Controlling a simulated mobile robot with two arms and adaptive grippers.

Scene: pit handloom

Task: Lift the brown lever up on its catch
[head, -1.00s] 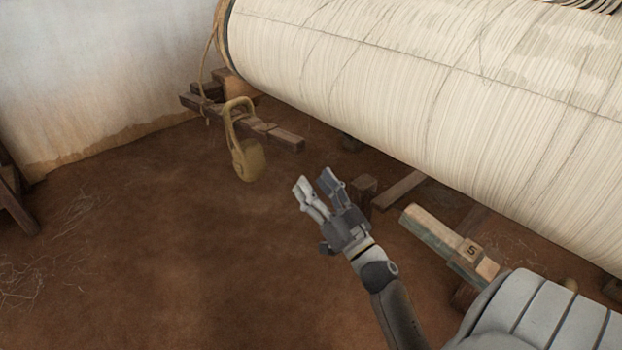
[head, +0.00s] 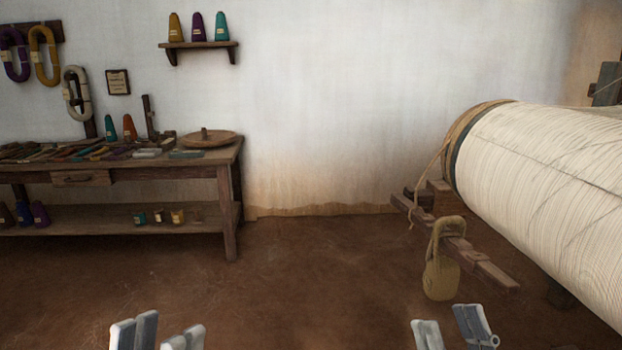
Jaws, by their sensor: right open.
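A brown wooden lever (head: 480,262) slants low beside the near end of the big warp beam at the right. A tan weight (head: 441,278) hangs from it by a loop. A rope runs from the beam's end down to the lever's far end. I cannot make out a catch. My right gripper (head: 451,332) is open and empty at the bottom edge, below and in front of the weight and apart from it. My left gripper (head: 158,336) is open and empty at the bottom left, far from the lever. Both are partly cut off by the frame.
The warp beam (head: 545,180), wound with cream threads, fills the right side. A wooden workbench (head: 228,190) with tools and cones stands at the left against the white wall. A shelf (head: 200,45) holds cones above. The brown floor (head: 310,275) between bench and lever is clear.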

